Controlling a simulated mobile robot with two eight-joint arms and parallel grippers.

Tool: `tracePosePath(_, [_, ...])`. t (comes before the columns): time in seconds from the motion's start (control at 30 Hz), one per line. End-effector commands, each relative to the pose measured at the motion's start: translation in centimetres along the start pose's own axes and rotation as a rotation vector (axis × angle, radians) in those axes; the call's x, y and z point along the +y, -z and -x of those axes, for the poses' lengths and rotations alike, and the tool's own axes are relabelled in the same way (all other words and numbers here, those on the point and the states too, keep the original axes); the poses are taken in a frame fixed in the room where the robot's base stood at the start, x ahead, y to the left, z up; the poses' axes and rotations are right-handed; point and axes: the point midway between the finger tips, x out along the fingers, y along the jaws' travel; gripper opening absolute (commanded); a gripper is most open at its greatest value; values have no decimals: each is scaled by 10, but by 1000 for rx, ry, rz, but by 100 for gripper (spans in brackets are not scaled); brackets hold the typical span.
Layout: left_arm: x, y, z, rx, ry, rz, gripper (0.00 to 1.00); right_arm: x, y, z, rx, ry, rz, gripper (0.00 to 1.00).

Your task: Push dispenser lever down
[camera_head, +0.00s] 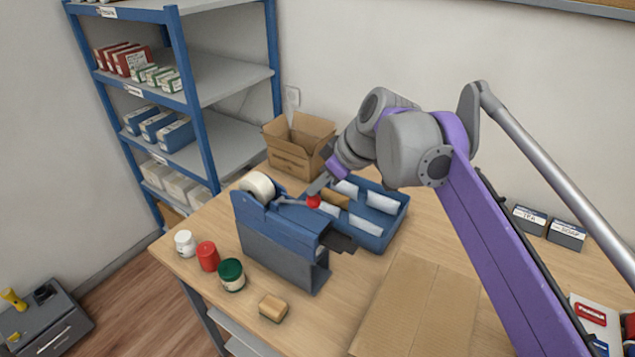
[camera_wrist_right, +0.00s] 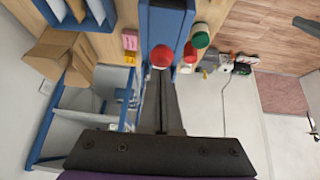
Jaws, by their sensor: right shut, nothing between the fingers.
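The blue tape dispenser (camera_head: 277,239) stands on the wooden counter with a pale roll at its back end. Its lever (camera_head: 290,202) is a thin grey arm ending in a red knob (camera_head: 313,202). The lever looks about level along the top. My right gripper (camera_head: 317,187) is shut and empty, its tips just above the red knob. In the right wrist view the shut fingers (camera_wrist_right: 161,80) point at the red knob (camera_wrist_right: 162,57), with the blue dispenser (camera_wrist_right: 166,22) beyond it. I cannot tell whether tips and knob touch. My left gripper is not in view.
A blue tray (camera_head: 395,222) with white packs sits right behind the dispenser, an open carton (camera_head: 297,147) behind that. White, red and green jars (camera_head: 231,275) and a sponge (camera_head: 273,308) stand at the front left. Flat cardboard (camera_head: 418,310) covers the counter's front.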

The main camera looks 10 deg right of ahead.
Motion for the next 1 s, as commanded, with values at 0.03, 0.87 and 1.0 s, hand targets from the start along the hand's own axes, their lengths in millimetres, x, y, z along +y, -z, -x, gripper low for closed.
tracePosePath(0.03, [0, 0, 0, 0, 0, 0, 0, 0, 0, 0, 1, 0, 0, 0])
tracePosePath(0.87, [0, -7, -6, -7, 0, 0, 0, -2, -43, -26, 129, -3, -3, 0])
tracePosePath(1.0, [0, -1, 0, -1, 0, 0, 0, -2, -36, -21, 130, -3, -2, 0])
